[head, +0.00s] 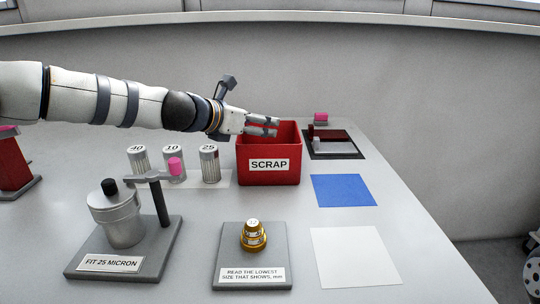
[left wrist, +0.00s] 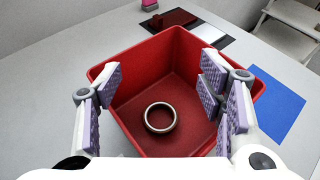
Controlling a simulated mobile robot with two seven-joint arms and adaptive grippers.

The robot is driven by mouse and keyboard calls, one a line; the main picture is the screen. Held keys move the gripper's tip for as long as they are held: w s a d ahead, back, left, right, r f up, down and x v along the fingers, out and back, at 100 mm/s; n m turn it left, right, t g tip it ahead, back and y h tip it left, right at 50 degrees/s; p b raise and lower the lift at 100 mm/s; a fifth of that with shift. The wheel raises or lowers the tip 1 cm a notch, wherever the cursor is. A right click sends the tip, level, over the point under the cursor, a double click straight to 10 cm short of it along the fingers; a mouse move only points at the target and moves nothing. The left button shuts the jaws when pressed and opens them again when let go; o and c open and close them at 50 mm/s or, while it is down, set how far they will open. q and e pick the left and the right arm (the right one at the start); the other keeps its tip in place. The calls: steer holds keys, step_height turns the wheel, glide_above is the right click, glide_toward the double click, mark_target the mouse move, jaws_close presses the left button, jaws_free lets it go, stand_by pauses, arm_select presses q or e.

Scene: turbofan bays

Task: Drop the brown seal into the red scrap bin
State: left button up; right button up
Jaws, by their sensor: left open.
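The red scrap bin (head: 269,176) stands near the back middle of the table, with a "SCRAP" label on its front. My left gripper (head: 263,126) is over the bin's opening in the head view. In the left wrist view the left gripper (left wrist: 160,95) is open, with nothing between its purple pads. A brown ring-shaped seal (left wrist: 160,118) lies flat on the floor of the red bin (left wrist: 135,75), apart from the fingers. The bin's front wall hides the seal in the head view. My right gripper is not in view.
Several grey cylinders (head: 209,164) marked with numbers stand left of the bin. A grey housing fixture (head: 123,220) and a gold stepped part (head: 253,236) are in front. A blue mat (head: 343,190) and white mat (head: 355,256) lie bare at right.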

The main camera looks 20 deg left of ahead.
arm_select(q)
steer(key=v, duration=1.2)
